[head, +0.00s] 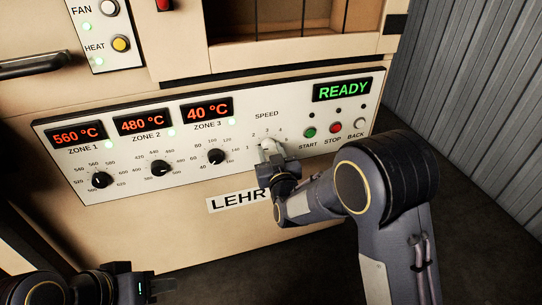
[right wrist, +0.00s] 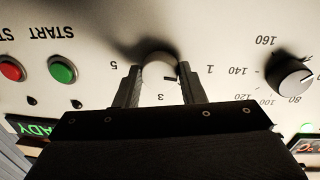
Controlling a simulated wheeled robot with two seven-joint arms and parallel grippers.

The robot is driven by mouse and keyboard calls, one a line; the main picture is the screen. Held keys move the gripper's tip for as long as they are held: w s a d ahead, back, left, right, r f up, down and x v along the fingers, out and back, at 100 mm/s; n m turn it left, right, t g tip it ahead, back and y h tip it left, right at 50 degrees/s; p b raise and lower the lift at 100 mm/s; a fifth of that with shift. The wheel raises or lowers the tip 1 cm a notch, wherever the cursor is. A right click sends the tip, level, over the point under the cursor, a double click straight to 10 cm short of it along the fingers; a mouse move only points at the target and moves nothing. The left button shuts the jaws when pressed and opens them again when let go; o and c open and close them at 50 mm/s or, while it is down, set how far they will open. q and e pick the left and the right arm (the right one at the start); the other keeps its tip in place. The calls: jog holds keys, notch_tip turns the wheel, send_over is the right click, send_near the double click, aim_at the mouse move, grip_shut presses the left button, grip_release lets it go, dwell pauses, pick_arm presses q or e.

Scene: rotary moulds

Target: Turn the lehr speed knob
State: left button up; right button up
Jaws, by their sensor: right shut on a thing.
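The speed knob (right wrist: 160,68) is a pale round knob on the white control panel (head: 60,133), under the SPEED label. In the right wrist view a short dark mark shows on its lower right side, on the side of the number 1. My right gripper (right wrist: 159,86) has one finger on each side of the knob and is shut on it. In the head view the gripper (head: 270,155) partly hides the knob (head: 267,143) and part of its scale. My left gripper (head: 150,286) is low at the left, away from the panel, its fingers unclear.
Black zone knobs (head: 216,157) sit left of the speed knob. The green START button (head: 310,132), red STOP button (head: 335,127) and white BACK button (head: 360,124) are to its right. The display (head: 343,91) reads READY. A dark handle (head: 35,65) sticks out at the upper left.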

jog(key=m+b, duration=0.3)
jog(key=shift+f, duration=0.15)
jog(key=shift+r+m+b, duration=0.2)
jog(key=shift+m+b, duration=1.7)
jog(key=shift+m, duration=0.1)
jog(key=o, duration=1)
jog(key=p+v, duration=0.1)
jog(key=v, duration=0.6)
jog(key=shift+s+r, duration=0.15)
jog(key=shift+s, duration=0.25)
